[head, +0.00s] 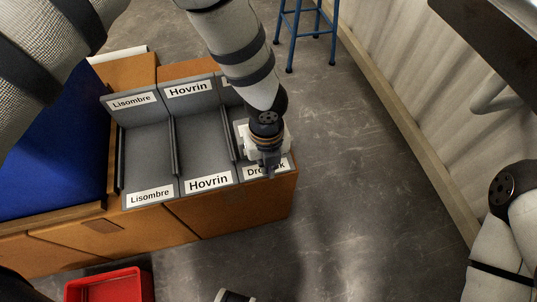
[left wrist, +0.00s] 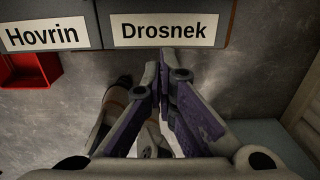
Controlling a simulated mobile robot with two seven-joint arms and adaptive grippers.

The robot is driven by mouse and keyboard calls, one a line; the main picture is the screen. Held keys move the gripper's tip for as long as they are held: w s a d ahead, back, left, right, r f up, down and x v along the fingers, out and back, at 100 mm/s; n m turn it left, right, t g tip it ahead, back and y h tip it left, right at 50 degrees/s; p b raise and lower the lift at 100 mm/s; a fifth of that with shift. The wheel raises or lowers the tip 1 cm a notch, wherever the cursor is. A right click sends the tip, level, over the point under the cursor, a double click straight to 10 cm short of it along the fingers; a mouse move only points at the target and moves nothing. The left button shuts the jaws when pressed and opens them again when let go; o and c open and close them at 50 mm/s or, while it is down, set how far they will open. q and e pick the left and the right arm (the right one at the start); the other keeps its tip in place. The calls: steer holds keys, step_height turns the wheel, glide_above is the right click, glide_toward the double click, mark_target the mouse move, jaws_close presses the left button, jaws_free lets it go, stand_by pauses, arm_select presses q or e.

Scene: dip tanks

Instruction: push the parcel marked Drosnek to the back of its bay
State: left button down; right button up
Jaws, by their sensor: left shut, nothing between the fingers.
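A grey rack (head: 147,150) has three bays with name cards. The Drosnek card (head: 252,169) is on the front lip of the right-hand bay, partly covered by my left gripper (head: 268,172). This gripper points down over the front of that bay, with its fingers together and empty. In the left wrist view the shut fingertips (left wrist: 163,75) show just below the Drosnek card (left wrist: 170,30). A small pale patch shows beside the gripper in the bay; I cannot tell whether it is the parcel. My arm and gripper hide most of the bay.
The Hovrin bay (head: 203,145) and Lisombre bay (head: 147,165) look empty. The rack stands on a wooden cabinet (head: 230,215). A red bin (head: 110,287) is on the floor in front, a blue stool (head: 305,35) behind. The floor right of the cabinet is clear.

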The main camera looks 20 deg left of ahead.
arm_select(q)
steer(key=f, duration=0.1)
steer(key=w+a+f, duration=0.1)
steer(key=w+f, duration=0.1)
steer(key=shift+w+a+f+b, duration=0.2)
steer(key=shift+a+f+b, duration=0.1)
steer(key=shift+b, duration=0.05)
steer(key=shift+w+a, duration=0.3)
steer(key=shift+w, duration=0.15)
steer(key=shift+r, duration=0.1)
